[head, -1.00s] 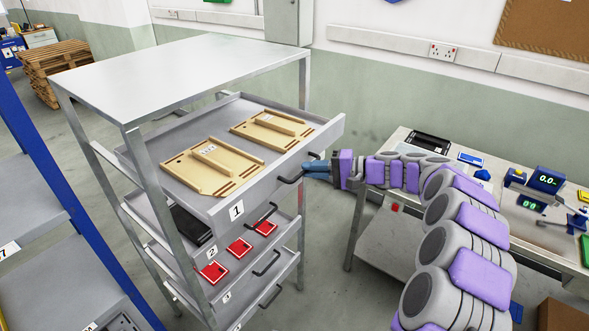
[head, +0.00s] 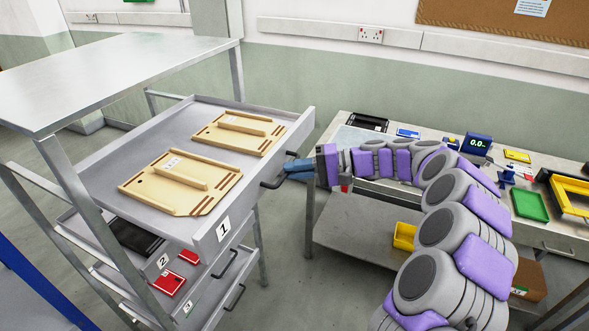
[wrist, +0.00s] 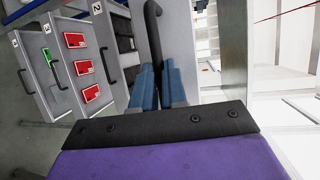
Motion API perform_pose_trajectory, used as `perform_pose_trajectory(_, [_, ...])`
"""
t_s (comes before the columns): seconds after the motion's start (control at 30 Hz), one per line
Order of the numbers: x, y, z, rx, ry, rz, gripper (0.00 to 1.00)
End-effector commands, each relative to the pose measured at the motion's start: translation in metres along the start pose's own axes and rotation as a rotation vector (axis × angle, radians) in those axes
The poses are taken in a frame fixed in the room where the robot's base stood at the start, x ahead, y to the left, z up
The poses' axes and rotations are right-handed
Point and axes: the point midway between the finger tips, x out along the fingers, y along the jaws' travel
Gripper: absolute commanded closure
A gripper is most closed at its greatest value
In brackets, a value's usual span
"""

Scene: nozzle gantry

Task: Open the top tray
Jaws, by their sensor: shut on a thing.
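The top tray (head: 205,226), labelled 1, is slid well out of the grey metal rack in the head view. Two wooden fixtures, one nearer (head: 182,184) and one farther (head: 238,133), lie in it. Its dark bar handle (head: 270,184) is on the front face. My gripper (head: 290,171) is shut on this handle from the right. In the wrist view the blue fingers of my gripper (wrist: 158,85) close around the lower end of the black handle (wrist: 153,35). The exact contact is partly hidden by the fingers.
Lower trays with labels 2 (head: 163,261) and 3 (head: 188,306) sit below the top tray, with red items inside. A workbench (head: 342,135) with instruments stands at the right, behind my arm. Floor shows between rack and bench.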

Motion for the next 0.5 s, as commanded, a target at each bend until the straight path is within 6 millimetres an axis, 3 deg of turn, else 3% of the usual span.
perform_pose_trajectory(0.1, [0.0016, 0.0055, 0.0009, 0.006, -0.006, 0.009, 1.0])
perform_pose_trajectory(0.13, [0.0016, 0.0055, 0.0009, 0.006, -0.006, 0.009, 0.86])
perform_pose_trajectory(0.37, [0.0001, 0.0034, 0.0011, 0.004, -0.004, 0.005, 0.64])
perform_pose_trajectory(0.5, [-0.0008, 0.0021, 0.0013, 0.002, -0.002, 0.003, 0.62])
